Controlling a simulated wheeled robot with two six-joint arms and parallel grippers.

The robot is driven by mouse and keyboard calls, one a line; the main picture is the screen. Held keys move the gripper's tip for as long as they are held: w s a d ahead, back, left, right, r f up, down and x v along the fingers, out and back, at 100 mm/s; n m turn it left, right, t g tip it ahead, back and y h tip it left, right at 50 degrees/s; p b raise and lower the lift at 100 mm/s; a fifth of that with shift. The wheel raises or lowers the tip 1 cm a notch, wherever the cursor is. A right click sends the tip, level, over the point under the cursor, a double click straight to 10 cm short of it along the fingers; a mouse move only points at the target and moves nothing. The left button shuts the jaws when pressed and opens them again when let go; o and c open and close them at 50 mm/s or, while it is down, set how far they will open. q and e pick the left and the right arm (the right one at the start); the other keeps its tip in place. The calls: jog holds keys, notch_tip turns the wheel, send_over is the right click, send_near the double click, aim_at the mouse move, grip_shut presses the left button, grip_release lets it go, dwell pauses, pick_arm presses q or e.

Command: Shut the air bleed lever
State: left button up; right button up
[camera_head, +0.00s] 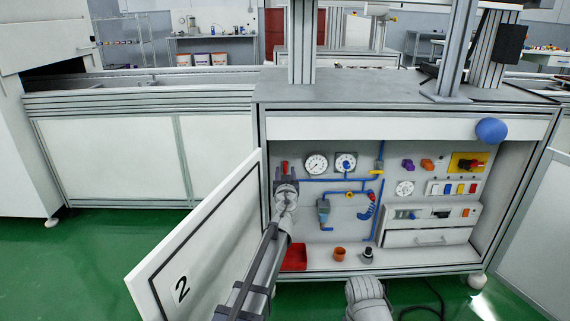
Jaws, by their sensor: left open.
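The cabinet under the conveyor stands open. My left gripper (286,174) reaches up in front of the left part of its back panel, with its fingers apart. A small red upright part (284,166) shows between the fingertips; it may be a lever, and its lower end is hidden by the gripper. I cannot tell whether the fingers touch it. I cannot tell which is the air bleed lever.
The open door (205,245) marked 2 stands left of my left arm. Two gauges (316,164) are right of the gripper. A red tray (295,257), an orange cup (339,254) and a drawer unit (430,238) are lower. A blue ball (491,130) is at upper right.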

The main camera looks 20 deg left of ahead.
aim_at(285, 163)
pick_arm(q)
jog(key=x, duration=0.7)
grip_shut()
dwell(0.5)
